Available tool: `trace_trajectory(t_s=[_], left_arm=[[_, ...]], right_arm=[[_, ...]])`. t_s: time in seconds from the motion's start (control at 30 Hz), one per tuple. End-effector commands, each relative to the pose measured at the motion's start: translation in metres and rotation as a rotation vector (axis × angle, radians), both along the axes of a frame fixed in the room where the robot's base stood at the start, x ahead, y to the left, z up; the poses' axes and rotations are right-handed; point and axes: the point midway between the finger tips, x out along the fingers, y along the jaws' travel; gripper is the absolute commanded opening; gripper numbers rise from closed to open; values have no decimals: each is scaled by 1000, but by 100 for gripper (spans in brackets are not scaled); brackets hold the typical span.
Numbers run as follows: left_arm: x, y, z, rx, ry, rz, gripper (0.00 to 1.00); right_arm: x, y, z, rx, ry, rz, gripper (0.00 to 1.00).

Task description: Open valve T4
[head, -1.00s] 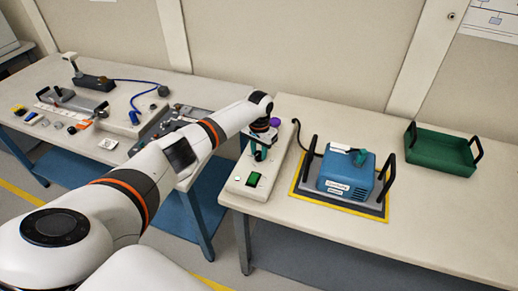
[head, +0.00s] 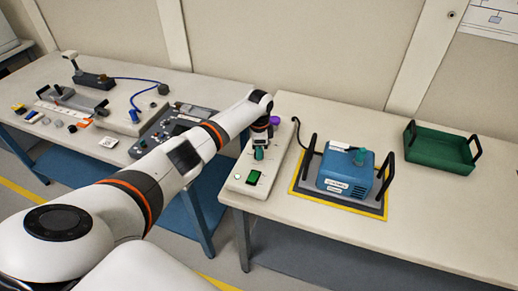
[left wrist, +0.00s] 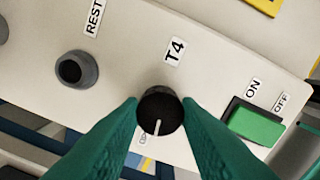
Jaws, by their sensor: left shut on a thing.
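The T4 valve is a round black knob (left wrist: 161,110) with a white pointer line, below its "T4" label (left wrist: 174,51) in the left wrist view. The pointer points down, away from the label, toward small print mostly hidden by the knob and a finger. My left gripper (left wrist: 160,112) has green fingers shut on the knob, one on each side. In the head view my left gripper (head: 259,153) reaches down onto the pale control box (head: 240,185) at the near table's left end, and the knob is hidden. My right gripper is not in view.
A blue pump unit (head: 346,177) stands right of the box on a yellow-edged mat. A green tray (head: 440,150) lies further right. The bench front is clear.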

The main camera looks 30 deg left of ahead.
Motion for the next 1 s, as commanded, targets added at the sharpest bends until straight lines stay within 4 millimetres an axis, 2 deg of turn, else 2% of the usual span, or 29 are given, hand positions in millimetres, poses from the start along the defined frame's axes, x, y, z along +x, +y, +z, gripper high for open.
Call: trace_trajectory(t_s=[0.4, 0.93, 0.97, 1.0], left_arm=[[1, -1, 1, -2, -5, -176, 7], [1, -1, 2, -2, -5, -197, 7], [1, -1, 2, -3, -5, -197, 33], [1, -1, 2, -3, -5, -197, 40]], right_arm=[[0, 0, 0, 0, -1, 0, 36], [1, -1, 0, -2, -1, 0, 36], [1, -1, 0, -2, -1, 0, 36], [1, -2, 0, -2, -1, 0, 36]])
